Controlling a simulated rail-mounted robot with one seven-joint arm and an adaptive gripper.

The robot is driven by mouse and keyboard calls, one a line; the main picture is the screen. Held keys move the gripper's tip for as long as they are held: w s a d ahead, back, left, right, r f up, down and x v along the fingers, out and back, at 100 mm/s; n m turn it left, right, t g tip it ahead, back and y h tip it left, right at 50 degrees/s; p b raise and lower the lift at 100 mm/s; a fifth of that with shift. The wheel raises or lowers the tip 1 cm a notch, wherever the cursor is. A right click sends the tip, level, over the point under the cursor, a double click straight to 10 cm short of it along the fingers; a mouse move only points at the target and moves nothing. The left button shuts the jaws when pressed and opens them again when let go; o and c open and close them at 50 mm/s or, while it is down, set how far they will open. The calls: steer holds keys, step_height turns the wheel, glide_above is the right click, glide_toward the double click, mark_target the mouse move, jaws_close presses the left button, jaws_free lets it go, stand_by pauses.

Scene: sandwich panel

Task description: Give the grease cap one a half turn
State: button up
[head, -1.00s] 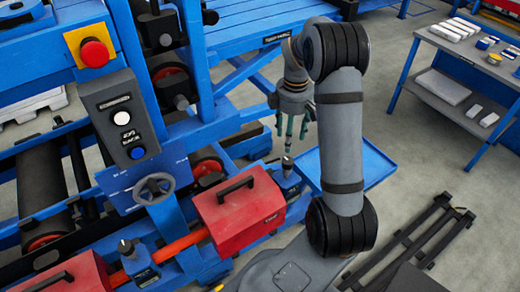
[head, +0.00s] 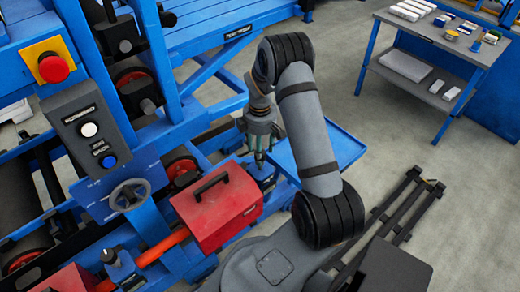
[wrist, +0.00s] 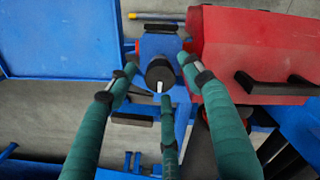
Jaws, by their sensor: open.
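A round black cap (wrist: 160,75) with a white pointer mark sits on a blue block (wrist: 160,46) beside the red cover in the wrist view. My gripper (wrist: 158,80) has three green fingers, spread open around the cap's outline. There are visible gaps between the fingertips and the cap, and how deep they reach is hard to tell. A similar dark knob (head: 108,256) stands on a blue block left of the cover. I cannot read any cap's label.
The red cover (head: 217,207) with a black handle lies close beside my gripper. A blue tray (head: 335,150) is on the other side. A handwheel (head: 130,195) and a button box (head: 88,130) are at the left. A table (head: 430,40) stands at the back right.

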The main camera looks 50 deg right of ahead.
steer(key=shift+c, duration=0.7)
steer(key=c, duration=1)
steer(key=shift+f+m+b, duration=0.1)
steer(key=shift+m+b, duration=0.2)
steer(key=shift+b, duration=0.1)
